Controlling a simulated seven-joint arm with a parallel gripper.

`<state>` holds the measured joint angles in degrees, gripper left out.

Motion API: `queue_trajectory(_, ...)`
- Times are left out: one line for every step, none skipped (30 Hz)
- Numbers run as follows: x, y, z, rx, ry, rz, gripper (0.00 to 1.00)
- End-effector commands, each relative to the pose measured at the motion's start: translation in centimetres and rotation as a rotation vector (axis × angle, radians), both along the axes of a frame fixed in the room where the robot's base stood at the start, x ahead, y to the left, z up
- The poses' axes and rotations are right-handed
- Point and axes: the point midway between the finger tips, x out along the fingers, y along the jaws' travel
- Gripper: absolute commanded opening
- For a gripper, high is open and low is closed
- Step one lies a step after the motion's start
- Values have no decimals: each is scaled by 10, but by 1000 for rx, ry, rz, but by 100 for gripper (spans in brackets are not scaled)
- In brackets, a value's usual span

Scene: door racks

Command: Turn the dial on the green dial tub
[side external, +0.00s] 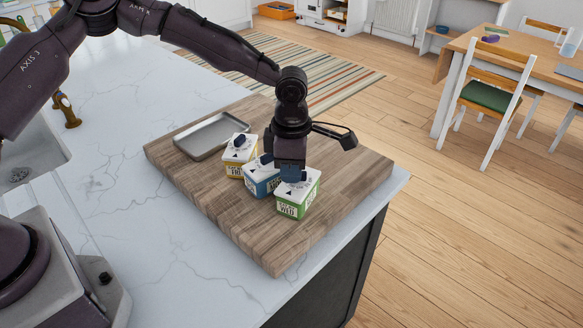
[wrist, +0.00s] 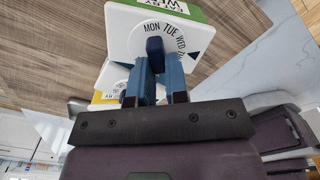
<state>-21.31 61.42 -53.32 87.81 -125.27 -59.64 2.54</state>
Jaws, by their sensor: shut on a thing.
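The green dial tub (side external: 297,208) stands upright on the wooden board, nearest the board's front right. Its white lid (wrist: 120,40) has a ring of day names, with MON, TUE and WED readable in the wrist view, and a dark triangle (wrist: 194,56) printed near its edge. My gripper (side external: 292,178) points down over this lid. In the wrist view, its blue fingers are shut on the dark blue dial knob (wrist: 155,47). The fingers and gripper body hide part of the dial.
A blue tub (side external: 258,188) stands close beside the green one, with a yellow tub (side external: 234,171) beyond it. A grey metal tray (side external: 210,136) lies farther back on the wooden board (side external: 345,180). The board's right side is clear. The counter edge is close by.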

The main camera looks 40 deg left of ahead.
Motion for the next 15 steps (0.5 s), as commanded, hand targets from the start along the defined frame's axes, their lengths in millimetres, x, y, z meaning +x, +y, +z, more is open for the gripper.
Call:
queue_trajectory(0,0,0,-1,-1,-14,0)
queue_trajectory(0,0,0,-1,-1,-22,0)
queue_trajectory(1,0,0,-1,-1,-31,0)
queue_trajectory(1,0,0,-1,-1,-36,0)
queue_trajectory(1,0,1,-1,-1,-40,0)
queue_trajectory(1,0,1,-2,-1,-45,0)
queue_trajectory(1,0,1,-2,-1,-48,0)
queue_trajectory(1,0,1,-2,-1,-50,0)
queue_trajectory(1,0,1,-1,-2,-52,0)
queue_trajectory(1,0,1,-1,-2,-53,0)
queue_trajectory(1,0,1,-1,-2,-54,0)
queue_trajectory(1,0,1,-1,-2,-54,0)
queue_trajectory(1,0,1,-1,-2,-54,0)
queue_trajectory(1,0,1,-1,-2,-53,0)
queue_trajectory(1,0,1,-1,-2,-53,0)
